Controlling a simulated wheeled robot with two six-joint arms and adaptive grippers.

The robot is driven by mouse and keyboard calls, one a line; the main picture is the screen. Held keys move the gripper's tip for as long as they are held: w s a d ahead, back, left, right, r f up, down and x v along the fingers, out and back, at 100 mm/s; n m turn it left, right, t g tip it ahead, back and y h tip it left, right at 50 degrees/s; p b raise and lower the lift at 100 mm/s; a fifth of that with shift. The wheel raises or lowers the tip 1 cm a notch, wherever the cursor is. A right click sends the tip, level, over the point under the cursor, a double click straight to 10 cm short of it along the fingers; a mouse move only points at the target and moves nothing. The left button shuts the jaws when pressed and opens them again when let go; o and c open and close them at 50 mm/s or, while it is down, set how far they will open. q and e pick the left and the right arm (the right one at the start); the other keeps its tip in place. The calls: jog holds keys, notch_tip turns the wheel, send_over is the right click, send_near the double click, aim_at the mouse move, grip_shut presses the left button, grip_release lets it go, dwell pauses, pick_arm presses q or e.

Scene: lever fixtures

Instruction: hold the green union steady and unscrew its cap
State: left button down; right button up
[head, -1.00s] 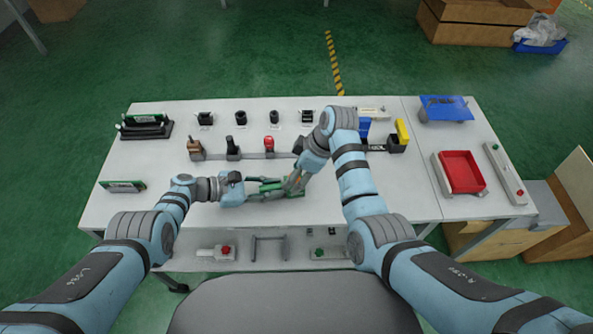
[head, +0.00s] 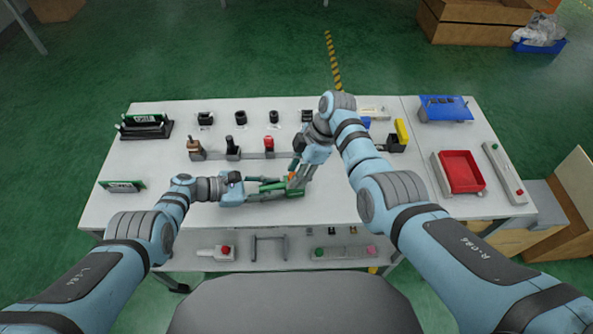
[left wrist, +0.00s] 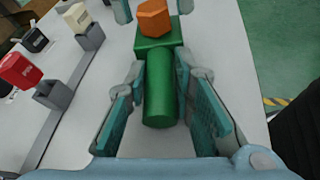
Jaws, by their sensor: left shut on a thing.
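The green union (left wrist: 159,100) lies along the table, its round green body between the fingers of my left gripper (left wrist: 160,85). My left gripper is shut on it, and the union also shows in the head view (head: 293,192). An orange hexagonal cap (left wrist: 153,18) sits at the union's far end in the left wrist view; a small part of it shows in the head view (head: 291,177). My right gripper (head: 296,180) points down at the cap. Its fingertips show on both sides of the cap in the left wrist view, with gaps, so it looks open.
Behind the union stands a rail with a brown, a black and a red fixture (head: 269,146). Several small black fixtures line the back edge. A red tray (head: 461,172) lies at the right. The white tabletop (head: 400,200) is clear between the union and that tray.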

aim_at(289, 177)
jog(key=shift+o, duration=1.1)
jog(key=shift+r, duration=0.1)
jog(key=shift+r, duration=1.4)
jog(key=m, duration=0.2)
jog(key=m+t, duration=0.1)
jog(key=m, duration=0.1)
jog(key=shift+s+f+t, duration=0.1)
jog(key=shift+t, duration=0.2)
jog(key=shift+m, duration=0.6)
